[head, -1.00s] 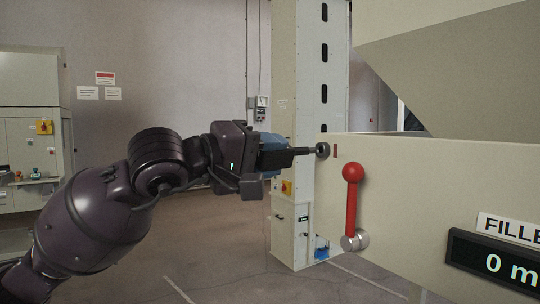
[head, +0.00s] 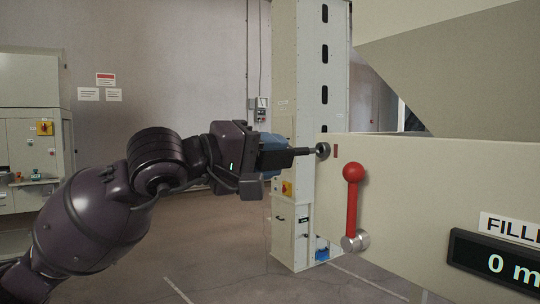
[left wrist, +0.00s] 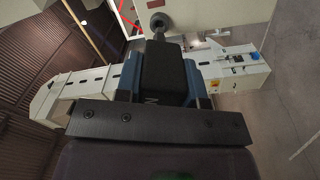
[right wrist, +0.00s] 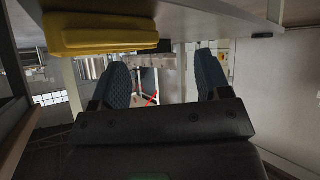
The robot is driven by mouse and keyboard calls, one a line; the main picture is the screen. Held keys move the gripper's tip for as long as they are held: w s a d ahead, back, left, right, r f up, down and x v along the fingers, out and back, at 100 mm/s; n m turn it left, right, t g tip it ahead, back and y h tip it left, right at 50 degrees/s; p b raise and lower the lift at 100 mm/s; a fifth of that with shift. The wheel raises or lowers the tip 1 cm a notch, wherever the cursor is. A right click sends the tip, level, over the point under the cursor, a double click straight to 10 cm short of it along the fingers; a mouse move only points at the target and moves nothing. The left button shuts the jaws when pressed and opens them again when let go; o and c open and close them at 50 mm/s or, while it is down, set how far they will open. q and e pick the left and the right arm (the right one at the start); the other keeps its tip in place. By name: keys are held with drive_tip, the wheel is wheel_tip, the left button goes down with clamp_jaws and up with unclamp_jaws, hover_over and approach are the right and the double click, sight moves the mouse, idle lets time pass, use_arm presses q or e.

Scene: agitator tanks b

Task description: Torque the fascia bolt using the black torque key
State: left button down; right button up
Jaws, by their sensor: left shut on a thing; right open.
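My left gripper (head: 284,155) is shut on the black torque key (head: 300,151). The key's shaft points right, and its tip meets the round dark fascia bolt (head: 323,150) near the left edge of the cream fascia panel (head: 420,190). In the left wrist view the black key body (left wrist: 163,78) sits between the blue fingers, with its shaft reaching the round bolt (left wrist: 161,21). Whether the tip is fully seated cannot be told. My right gripper (right wrist: 167,88) is open and empty in the right wrist view; it is not in the head view.
A red lever (head: 352,205) with a ball knob stands on the panel just right of and below the bolt. A dark display (head: 497,263) is farther right. A tall pale column (head: 297,90) stands behind the gripper. A yellow object (right wrist: 100,34) is near my right gripper.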

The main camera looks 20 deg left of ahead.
use_arm(q)
drive_tip(key=shift+w+d, duration=0.45)
drive_tip(key=shift+w, duration=0.1)
use_arm(e)
drive_tip(key=shift+w+a+f, duration=0.1)
drive_tip(key=shift+a+f, duration=0.05)
use_arm(q)
drive_tip(key=shift+w+d, duration=0.25)
drive_tip(key=shift+w, duration=0.1)
use_arm(e)
drive_tip(key=shift+s+f, duration=0.2)
drive_tip(key=shift+s, duration=0.1)
use_arm(q)
drive_tip(key=shift+m+b, duration=0.5)
drive_tip(key=shift+m, duration=0.3)
use_arm(e)
drive_tip(key=shift+f, duration=0.4)
use_arm(q)
drive_tip(key=shift+m, duration=0.6)
use_arm(e)
drive_tip(key=shift+s+f, duration=0.15)
drive_tip(key=shift+f, duration=0.2)
drive_tip(key=shift+s+d+f, duration=0.15)
drive_tip(key=shift+s+d, duration=0.05)
drive_tip(key=shift+s, duration=0.1)
